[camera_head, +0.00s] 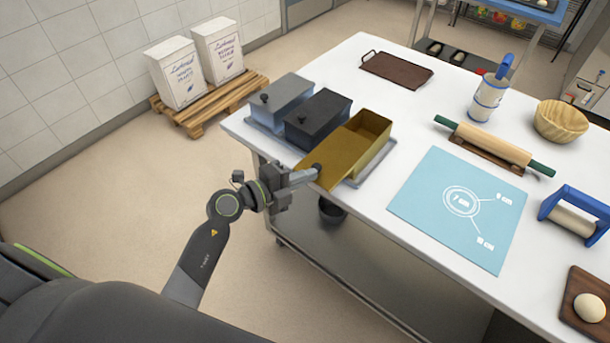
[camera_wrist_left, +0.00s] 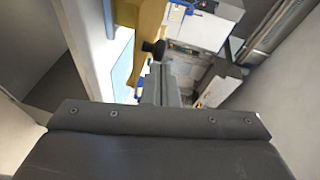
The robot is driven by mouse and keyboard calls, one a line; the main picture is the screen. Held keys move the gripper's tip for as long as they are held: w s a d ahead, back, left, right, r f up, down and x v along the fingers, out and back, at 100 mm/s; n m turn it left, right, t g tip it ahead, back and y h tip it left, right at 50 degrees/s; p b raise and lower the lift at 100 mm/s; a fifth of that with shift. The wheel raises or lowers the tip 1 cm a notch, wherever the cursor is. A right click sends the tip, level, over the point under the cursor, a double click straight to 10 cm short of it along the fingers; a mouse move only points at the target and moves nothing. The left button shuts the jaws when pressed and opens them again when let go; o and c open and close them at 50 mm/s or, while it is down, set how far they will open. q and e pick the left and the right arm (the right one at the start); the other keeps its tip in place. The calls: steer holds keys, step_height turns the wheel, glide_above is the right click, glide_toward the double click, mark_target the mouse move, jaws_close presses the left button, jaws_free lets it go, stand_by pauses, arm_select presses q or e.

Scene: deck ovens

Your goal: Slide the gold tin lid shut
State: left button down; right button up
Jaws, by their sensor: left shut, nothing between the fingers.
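The gold tin (camera_head: 376,129) stands on the white table near its left edge, with its far part open. Its gold lid (camera_head: 338,157) is slid partway out toward me and juts past the table edge. A dark round knob (camera_head: 316,168) sits on the lid's near end. My left gripper (camera_head: 312,173) is shut and empty, with its fingertips at the knob; I cannot tell if they touch it. In the left wrist view, the shut fingers (camera_wrist_left: 158,78) point at the knob (camera_wrist_left: 154,47), with the gold lid (camera_wrist_left: 150,20) beyond. My right gripper is not in view.
A dark tin (camera_head: 318,115) and a grey-blue tin (camera_head: 282,97), both lidded, stand left of the gold tin. A blue mat (camera_head: 458,205) lies to the right, with a rolling pin (camera_head: 495,145) behind it. Free floor lies left of the table.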

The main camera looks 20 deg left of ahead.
mark_target(336, 154)
arm_select(q)
steer(key=w+d, duration=0.1)
steer(key=w, duration=0.3)
steer(key=w+d+p, duration=0.1)
steer(key=w+d, duration=0.1)
steer(key=w, duration=0.2)
steer(key=w+d+p, duration=0.1)
steer(key=w, duration=0.3)
steer(key=shift+d, duration=0.15)
steer(key=shift+s+r, duration=0.1)
